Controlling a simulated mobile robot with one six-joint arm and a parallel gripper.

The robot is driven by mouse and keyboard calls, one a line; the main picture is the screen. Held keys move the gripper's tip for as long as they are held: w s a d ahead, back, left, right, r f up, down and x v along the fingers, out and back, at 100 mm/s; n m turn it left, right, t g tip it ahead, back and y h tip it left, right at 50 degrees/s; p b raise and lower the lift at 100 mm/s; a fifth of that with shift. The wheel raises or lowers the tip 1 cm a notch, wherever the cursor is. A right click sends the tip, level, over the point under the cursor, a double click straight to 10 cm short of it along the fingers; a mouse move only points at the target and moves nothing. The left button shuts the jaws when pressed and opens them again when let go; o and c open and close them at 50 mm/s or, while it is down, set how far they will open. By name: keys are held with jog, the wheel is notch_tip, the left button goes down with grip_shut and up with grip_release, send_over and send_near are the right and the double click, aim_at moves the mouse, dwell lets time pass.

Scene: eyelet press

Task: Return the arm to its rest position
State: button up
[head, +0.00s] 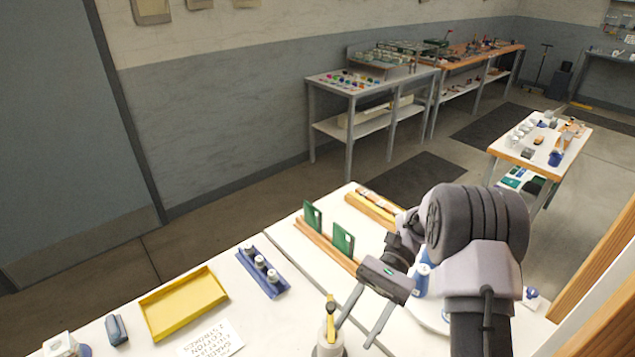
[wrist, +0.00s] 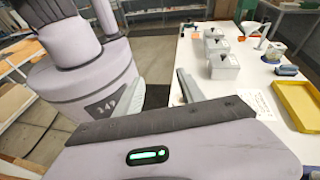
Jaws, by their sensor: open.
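My arm reaches over the white table (head: 225,262) from the lower right in the head view. My gripper (head: 354,335) is open, with two grey fingers apart and nothing between them. It is above the table near a white post-like device with a yellow lever (head: 331,308); whether they touch I cannot tell. In the wrist view my gripper (wrist: 166,86) also shows empty, its fingers spread over the table edge and floor.
A yellow tray (head: 184,303), a blue holder with white cylinders (head: 262,273) and green boards in a wooden rack (head: 318,245) stand on the table. White blocks (wrist: 222,66) stand in the wrist view. Open floor (head: 260,195) lies behind the table.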

jog(key=s+d+n+t+h+b, duration=0.2)
jog(key=s+t+h+b, duration=0.4)
jog(key=s+t+b, duration=0.6)
jog(key=t+b, duration=0.2)
jog(key=t, duration=0.3)
jog(key=shift+d+f+h, duration=0.25)
jog(key=shift+f+h, duration=0.15)
dwell(0.9)
